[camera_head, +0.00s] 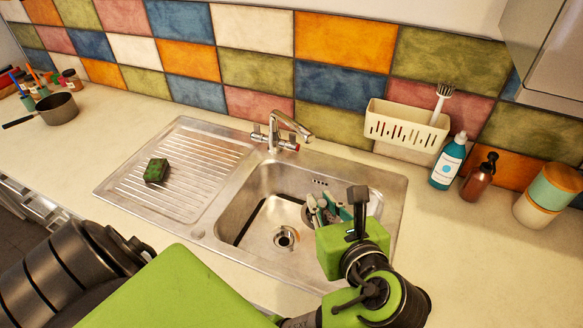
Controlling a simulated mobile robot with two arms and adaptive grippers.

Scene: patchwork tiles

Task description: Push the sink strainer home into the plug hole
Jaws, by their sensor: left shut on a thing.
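The steel sink bowl (262,193) is in the middle of the head view, with the round plug hole (286,238) in its floor; the hole looks dark inside and uncovered. My left gripper (321,208) is over the right part of the bowl, to the right of the plug hole and apart from it. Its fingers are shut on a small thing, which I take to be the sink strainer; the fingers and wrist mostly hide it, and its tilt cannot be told. My right gripper is not in view.
A tap (284,128) stands behind the bowl. A green sponge (156,170) lies on the ribbed drainer (190,160) at left.

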